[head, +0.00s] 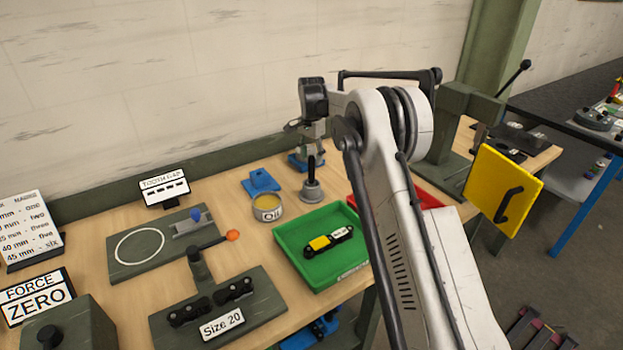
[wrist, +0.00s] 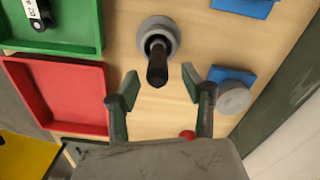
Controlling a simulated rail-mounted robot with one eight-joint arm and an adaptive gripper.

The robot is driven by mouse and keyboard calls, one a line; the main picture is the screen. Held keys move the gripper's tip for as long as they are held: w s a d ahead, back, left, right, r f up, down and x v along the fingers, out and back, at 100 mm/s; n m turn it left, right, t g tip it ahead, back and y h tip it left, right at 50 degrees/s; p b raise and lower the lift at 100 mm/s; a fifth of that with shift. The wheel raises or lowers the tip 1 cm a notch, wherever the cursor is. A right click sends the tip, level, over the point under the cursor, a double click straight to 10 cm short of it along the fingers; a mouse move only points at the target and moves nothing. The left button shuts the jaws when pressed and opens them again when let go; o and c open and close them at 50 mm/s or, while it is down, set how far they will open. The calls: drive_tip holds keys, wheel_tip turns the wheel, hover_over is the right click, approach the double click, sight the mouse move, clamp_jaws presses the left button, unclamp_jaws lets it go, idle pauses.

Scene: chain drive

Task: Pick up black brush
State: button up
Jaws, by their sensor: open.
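The black brush (head: 311,170) stands upright, its dark handle rising from a round grey base (head: 311,191) on the wooden table. In the wrist view the brush (wrist: 157,65) is seen from above, its handle end pointing towards my gripper. My gripper (wrist: 160,85) is open and empty, with one finger on each side of the handle end in that view. I cannot tell how far apart in height they are. In the head view my gripper (head: 306,131) is over the brush, partly hidden by my arm.
An oil tin (head: 267,207) and a green tray (head: 318,275) are near the brush. A red tray (wrist: 85,95) lies beside the green one. Blue stands (head: 262,182) are around the brush, one bearing a grey round part (wrist: 233,97). Bare wood surrounds the brush base.

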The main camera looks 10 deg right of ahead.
sight(312, 166)
wheel_tip(312, 166, down, 4)
drive_tip(key=shift+s+p, duration=0.15)
drive_tip(key=shift+p, duration=0.2)
clamp_jaws()
